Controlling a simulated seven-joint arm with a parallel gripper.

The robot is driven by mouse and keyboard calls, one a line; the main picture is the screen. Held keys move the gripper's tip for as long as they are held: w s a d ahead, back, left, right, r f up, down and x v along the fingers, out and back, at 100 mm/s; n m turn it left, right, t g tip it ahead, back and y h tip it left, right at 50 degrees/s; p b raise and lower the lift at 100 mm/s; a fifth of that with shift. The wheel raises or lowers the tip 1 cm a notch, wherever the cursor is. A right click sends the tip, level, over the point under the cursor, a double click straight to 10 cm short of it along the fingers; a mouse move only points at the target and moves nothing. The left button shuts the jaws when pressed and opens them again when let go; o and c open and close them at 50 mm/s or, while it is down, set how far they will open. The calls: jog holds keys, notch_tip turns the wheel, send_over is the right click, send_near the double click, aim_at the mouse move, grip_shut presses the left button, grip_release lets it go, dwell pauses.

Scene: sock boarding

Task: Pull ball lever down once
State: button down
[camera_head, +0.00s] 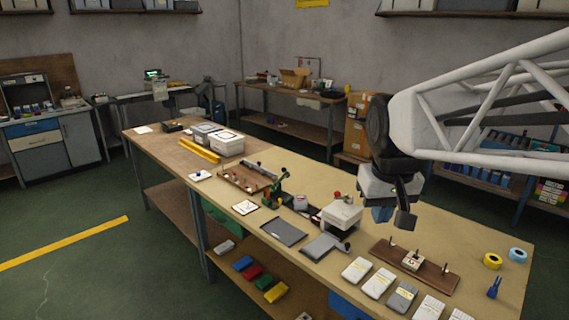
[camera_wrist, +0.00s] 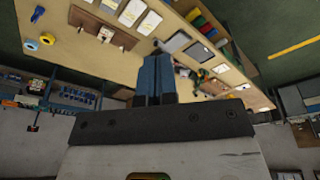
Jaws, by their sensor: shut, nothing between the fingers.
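My gripper (camera_head: 404,218) hangs above the right half of the workbench, to the right of a white box-shaped machine (camera_head: 343,216). In the wrist view its blue fingers (camera_wrist: 154,78) are together and hold nothing. The machine has a small red knob (camera_head: 337,195) on top. A dark ball (camera_head: 347,246) shows at its front, by a grey plate (camera_head: 322,245). A green device (camera_head: 276,193) with dark round-ended levers stands further left on the bench. I cannot tell which of these is the ball lever. The gripper is apart from all of them.
A brown board with upright pegs (camera_head: 415,268) lies below and right of my gripper. Several white and grey packs (camera_head: 378,283) line the front edge. Yellow tape (camera_head: 492,261) and blue tape (camera_head: 517,255) lie at the right. The bench top (camera_head: 450,240) behind the pegs is clear.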

jog(key=w+a+r+n, duration=0.1)
jog(key=w+a+r, duration=0.2)
jog(key=w, duration=1.2)
jog(key=w+a+r+n+g, duration=0.1)
jog(key=w+a+r+n, duration=0.15)
jog(key=w, duration=1.15)
jog(key=w+a+r+n, duration=0.1)
jog(key=w+a+r, duration=0.15)
jog(key=w, duration=1.25)
jog(key=w+a+f+n, duration=0.1)
jog(key=w+a+f, duration=0.3)
jog(key=w, duration=0.6)
jog(key=w+a+f+n, duration=0.1)
jog(key=w+a+f, duration=0.4)
jog(key=w+f, duration=0.3)
jog(key=w+a+f+n+g, duration=0.1)
jog(key=w+a+f, duration=0.4)
jog(key=w, duration=0.7)
jog(key=shift+w+a+f, duration=0.15)
jog(key=shift+w+f, duration=0.25)
jog(key=shift+f, duration=0.45)
jog(key=shift+f, duration=0.2)
